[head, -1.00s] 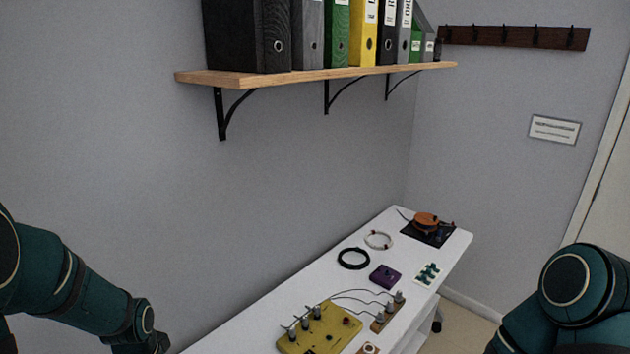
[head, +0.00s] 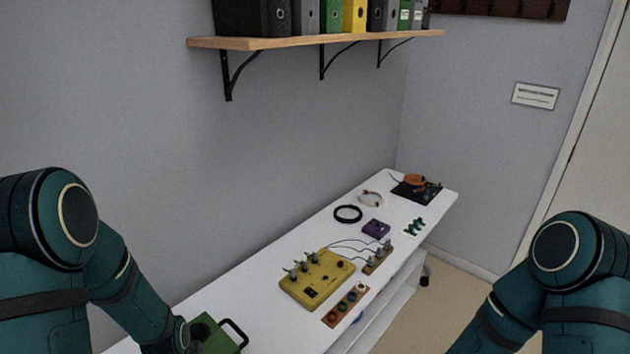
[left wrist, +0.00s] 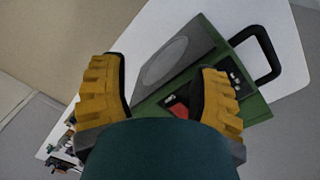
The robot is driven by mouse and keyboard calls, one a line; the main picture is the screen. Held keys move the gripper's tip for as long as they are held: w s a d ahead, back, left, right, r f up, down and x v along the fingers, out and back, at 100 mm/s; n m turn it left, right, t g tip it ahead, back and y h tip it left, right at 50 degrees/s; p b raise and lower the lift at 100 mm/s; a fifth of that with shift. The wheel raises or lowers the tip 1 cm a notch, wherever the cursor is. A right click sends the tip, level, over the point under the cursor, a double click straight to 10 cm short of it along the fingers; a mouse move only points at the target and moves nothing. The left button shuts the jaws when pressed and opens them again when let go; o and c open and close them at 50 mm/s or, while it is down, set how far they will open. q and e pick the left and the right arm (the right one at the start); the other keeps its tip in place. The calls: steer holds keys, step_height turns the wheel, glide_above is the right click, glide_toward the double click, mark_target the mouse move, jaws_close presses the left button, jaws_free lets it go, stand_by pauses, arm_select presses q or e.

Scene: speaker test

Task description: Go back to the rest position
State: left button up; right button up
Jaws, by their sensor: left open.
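My left gripper (left wrist: 163,75) is open, its two yellow padded fingers spread apart in the left wrist view. Between and beyond the fingers is a green box with a handle (left wrist: 258,108), with a grey round speaker face, a dark control panel and a red patch. The fingers overlap its outline; I cannot tell whether they touch it. In the head view the green box (head: 208,333) shows at the bottom edge, partly hidden by my left forearm, with the left gripper's fingers out of sight. My right arm comes in at the lower right, its gripper outside the picture.
The white table (head: 240,285) runs along the wall. It holds a yellow test board (head: 325,288), a strip of coloured buttons (head: 345,306), a purple box (head: 375,228), a black ring (head: 347,214) and a dark turntable-like device (head: 418,190). A wooden shelf (head: 300,42) with binders hangs above.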

arm_select(q)
steer(key=s+d+f+n+h, duration=0.35)
steer(key=s+d+f, duration=0.7)
steer(key=d, duration=0.45)
steer(key=w+d+f+m+t+b, duration=0.1)
steer(key=w+f+b, duration=0.4)
steer(key=b, duration=0.5)
steer(key=shift+w+d+f+t, duration=0.4)
steer(key=shift+w+t, duration=0.2)
steer(key=shift+w, duration=0.55)
arm_select(e)
step_height(320, 180, down, 11)
steer(key=s, duration=0.1)
steer(key=shift+a, duration=0.25)
arm_select(q)
steer(key=shift+r, duration=0.1)
arm_select(e)
steer(key=shift+s, duration=0.1)
arm_select(q)
steer(key=shift+y, duration=0.25)
arm_select(e)
steer(key=shift+a, duration=0.1)
